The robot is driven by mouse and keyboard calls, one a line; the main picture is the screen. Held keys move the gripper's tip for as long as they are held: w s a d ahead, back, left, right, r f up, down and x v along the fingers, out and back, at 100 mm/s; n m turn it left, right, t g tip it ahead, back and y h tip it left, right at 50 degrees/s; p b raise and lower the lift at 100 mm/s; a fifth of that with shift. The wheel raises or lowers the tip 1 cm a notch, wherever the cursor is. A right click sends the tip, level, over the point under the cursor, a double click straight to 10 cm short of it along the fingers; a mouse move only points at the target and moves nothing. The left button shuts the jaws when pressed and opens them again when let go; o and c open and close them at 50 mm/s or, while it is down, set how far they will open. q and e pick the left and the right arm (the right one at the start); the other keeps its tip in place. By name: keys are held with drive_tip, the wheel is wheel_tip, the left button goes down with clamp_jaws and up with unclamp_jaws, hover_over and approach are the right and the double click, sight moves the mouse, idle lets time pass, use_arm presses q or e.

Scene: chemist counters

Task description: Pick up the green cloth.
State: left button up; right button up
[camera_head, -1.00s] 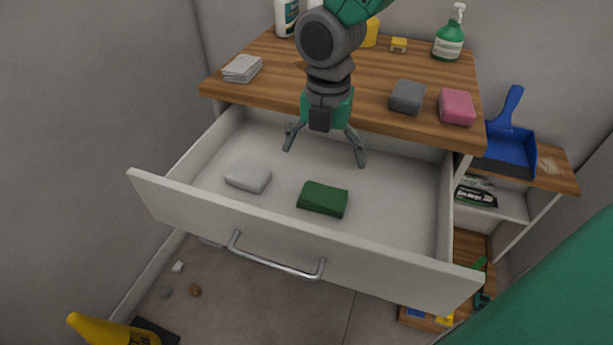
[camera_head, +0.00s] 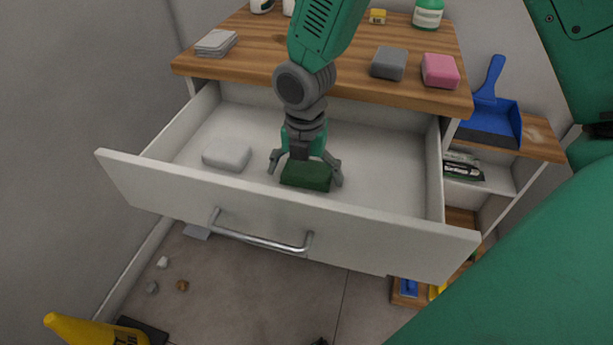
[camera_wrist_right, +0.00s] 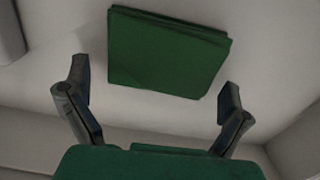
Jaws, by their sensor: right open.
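The folded dark green cloth (camera_head: 307,176) lies flat on the floor of the open white drawer (camera_head: 385,165). My right gripper (camera_head: 306,178) is lowered into the drawer directly over the cloth, its fingers spread open at the left and right of it. In the right wrist view the green cloth (camera_wrist_right: 168,55) lies ahead of the open fingers (camera_wrist_right: 155,95), with a gap on both sides and no finger visibly touching it. Whether the fingertips touch the drawer floor cannot be told. My left gripper is not seen.
Above, the wooden counter (camera_head: 265,52) bears a grey sponge (camera_head: 389,63), a pink sponge (camera_head: 440,71) and grey cloths (camera_head: 216,43).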

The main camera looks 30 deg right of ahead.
sight(305, 174)
drive_tip(key=shift+f, duration=0.4)
drive_tip(key=shift+r, duration=0.15)
drive_tip(key=c, duration=0.8)
wheel_tip(305, 174, up, 10)
drive_tip(key=p, duration=0.3)
drive_tip(key=shift+p, duration=0.35)
drive_tip(key=o, duration=0.4)
drive_tip(key=c, duration=0.4)
